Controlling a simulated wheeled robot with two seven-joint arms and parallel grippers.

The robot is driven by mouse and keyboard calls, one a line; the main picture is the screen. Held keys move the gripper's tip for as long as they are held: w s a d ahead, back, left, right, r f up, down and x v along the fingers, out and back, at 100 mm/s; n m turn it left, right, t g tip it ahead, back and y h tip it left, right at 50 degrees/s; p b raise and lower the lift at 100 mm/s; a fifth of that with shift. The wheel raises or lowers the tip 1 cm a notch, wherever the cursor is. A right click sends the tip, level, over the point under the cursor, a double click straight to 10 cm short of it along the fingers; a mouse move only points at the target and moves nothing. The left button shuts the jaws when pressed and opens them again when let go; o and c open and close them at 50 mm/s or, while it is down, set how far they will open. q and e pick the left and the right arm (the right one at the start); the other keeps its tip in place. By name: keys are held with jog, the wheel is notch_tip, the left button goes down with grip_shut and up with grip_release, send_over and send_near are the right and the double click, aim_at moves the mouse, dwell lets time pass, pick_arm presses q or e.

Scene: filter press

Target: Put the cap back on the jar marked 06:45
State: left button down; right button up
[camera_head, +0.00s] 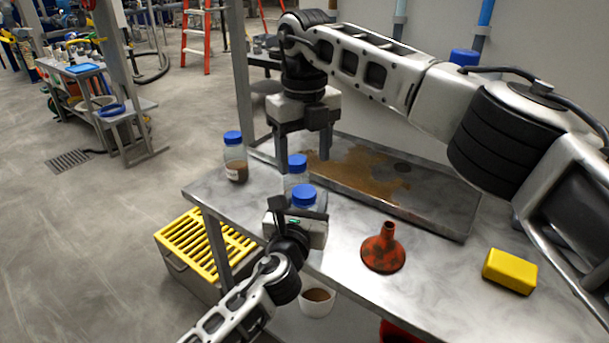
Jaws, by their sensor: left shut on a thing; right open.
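Jars with blue caps stand at the table's left end. The left jar (236,168) holds brown matter and has a white label, too small to read. The middle jar (297,180) looks clear and has a blue cap on top. My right gripper (305,150) points down, open and empty, behind the middle jar's cap. I cannot tell which jar is marked 06:45.
A stained metal tray (440,222) lies behind on the table (440,290). A red funnel (383,252) and a yellow block (510,271) stand to the right. A white cup (317,303) with brown content is below the front edge. A yellow grate (205,245) is lower left.

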notch_tip(320, 180, up, 5)
dwell(0.4)
pick_arm(q)
jog(key=c, duration=0.6)
grip_release()
jog(key=shift+o, duration=0.2)
jog(key=shift+s, duration=0.1)
jog(key=v, duration=1.5)
jog(key=shift+s+a, duration=0.2)
jog(key=shift+s, duration=0.2)
pick_arm(e)
jog(key=shift+r, duration=0.15)
